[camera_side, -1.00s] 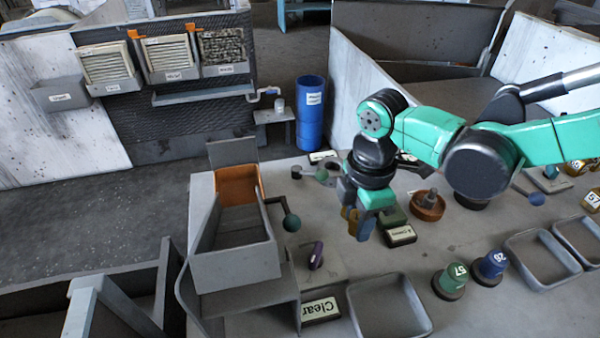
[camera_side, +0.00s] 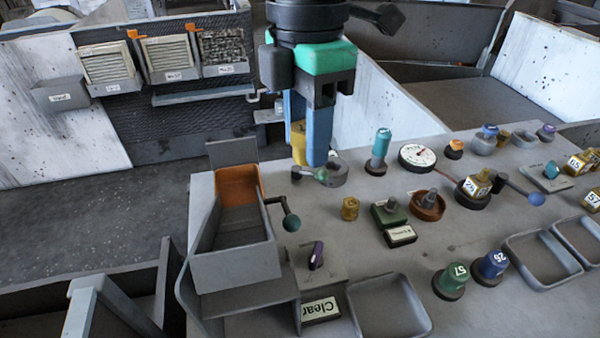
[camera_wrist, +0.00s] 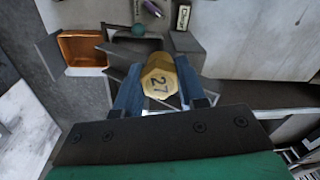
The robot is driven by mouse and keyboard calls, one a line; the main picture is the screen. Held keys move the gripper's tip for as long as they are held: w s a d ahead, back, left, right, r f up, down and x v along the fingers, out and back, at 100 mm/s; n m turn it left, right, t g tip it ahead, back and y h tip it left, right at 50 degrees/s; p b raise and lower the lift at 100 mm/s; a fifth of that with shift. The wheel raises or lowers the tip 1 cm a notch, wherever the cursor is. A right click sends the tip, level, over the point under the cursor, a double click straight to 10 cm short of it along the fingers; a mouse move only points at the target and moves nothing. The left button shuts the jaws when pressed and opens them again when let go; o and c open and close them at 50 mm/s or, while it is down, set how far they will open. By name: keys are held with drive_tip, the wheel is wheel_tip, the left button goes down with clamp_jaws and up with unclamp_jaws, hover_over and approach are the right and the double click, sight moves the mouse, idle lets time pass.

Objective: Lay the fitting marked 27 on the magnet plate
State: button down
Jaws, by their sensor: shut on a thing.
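My gripper (camera_side: 312,158) is shut on a yellow fitting (camera_side: 298,142), held in the air above the back left of the grey table. In the wrist view the fitting (camera_wrist: 160,85) sits between the two blue fingers and shows the number 27. In the side view a finger covers part of it. I cannot tell for certain which thing is the magnet plate. A dark round plate (camera_side: 467,202) on the table bears a yellow block with a number.
A grey bin with an orange inside (camera_side: 236,186) stands at the table's left, with a ball-ended lever (camera_side: 291,223) beside it. A small amber piece (camera_side: 350,208), a green base (camera_side: 382,215), a brown dish (camera_side: 437,209), a dial (camera_side: 417,157) and empty trays (camera_side: 357,309) are spread about.

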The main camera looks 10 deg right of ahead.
drive_tip(key=s+a+n, duration=0.1)
drive_tip(key=a, duration=0.1)
drive_tip(key=s+a+n, duration=0.1)
drive_tip(key=s+a, duration=0.1)
drive_tip(key=a, duration=0.1)
drive_tip(key=s+a+n, duration=0.1)
drive_tip(key=a, duration=0.1)
drive_tip(key=shift+s+a+r+g, duration=0.15)
drive_tip(key=shift+a+g, duration=0.1)
drive_tip(key=shift+g, duration=0.15)
drive_tip(key=shift+s+a, duration=0.15)
drive_tip(key=shift+f, duration=2.15)
drive_tip(key=shift+c, duration=1.5)
unclamp_jaws()
